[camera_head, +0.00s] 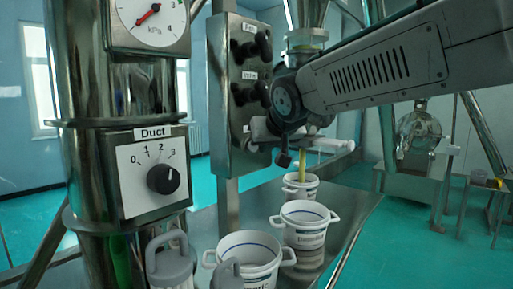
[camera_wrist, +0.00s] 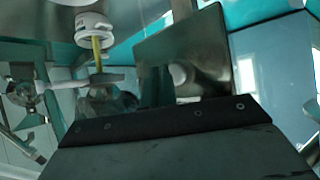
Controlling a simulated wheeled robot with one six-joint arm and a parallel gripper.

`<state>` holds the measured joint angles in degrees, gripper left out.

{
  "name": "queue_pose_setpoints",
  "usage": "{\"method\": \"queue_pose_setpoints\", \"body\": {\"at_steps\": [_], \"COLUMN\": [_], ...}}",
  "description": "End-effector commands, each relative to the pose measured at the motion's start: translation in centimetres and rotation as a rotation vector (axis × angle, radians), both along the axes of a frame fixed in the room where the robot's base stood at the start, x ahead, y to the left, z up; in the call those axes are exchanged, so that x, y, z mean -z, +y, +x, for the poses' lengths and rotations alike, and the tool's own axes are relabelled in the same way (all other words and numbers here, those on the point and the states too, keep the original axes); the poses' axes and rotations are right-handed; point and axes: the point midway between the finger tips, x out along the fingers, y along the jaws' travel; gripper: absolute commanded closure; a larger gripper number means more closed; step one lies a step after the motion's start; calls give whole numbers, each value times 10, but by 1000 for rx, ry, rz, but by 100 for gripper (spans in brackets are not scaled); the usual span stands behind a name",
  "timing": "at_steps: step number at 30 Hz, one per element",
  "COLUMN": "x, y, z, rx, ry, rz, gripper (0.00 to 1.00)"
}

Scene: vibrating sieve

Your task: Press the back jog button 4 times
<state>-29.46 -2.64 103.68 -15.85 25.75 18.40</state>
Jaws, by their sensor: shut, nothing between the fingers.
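A grey steel control panel (camera_head: 225,100) stands in the middle of the head view, with dark knobs under small labels on its face. The top label reads "Fan"; the lower ones are too small to read surely. I cannot make out the back jog button; my wrist covers the panel's lower right side.
A "Duct" dial box (camera_head: 155,172) and a gauge (camera_head: 152,18) are on the steel column at left. White buckets (camera_head: 306,213) stand on the steel table (camera_head: 345,215). A yellow stream (camera_head: 302,165) runs into the rear bucket.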

Motion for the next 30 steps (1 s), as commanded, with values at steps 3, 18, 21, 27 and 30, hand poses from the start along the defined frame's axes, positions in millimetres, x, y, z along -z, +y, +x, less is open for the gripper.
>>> {"method": "queue_pose_setpoints", "body": {"at_steps": [3, 18, 21, 27, 30], "x": [0, -1, 0, 0, 0], "y": [-1, -36, -39, -40, -40], "z": [-1, -28, -30, -31, -30], "rx": [0, 2, 1, 0, 0], "ry": [0, -1, -1, 0, 0], "rz": [0, 1, 0, 0, 0], "gripper": [100, 100, 100, 100, 100]}}
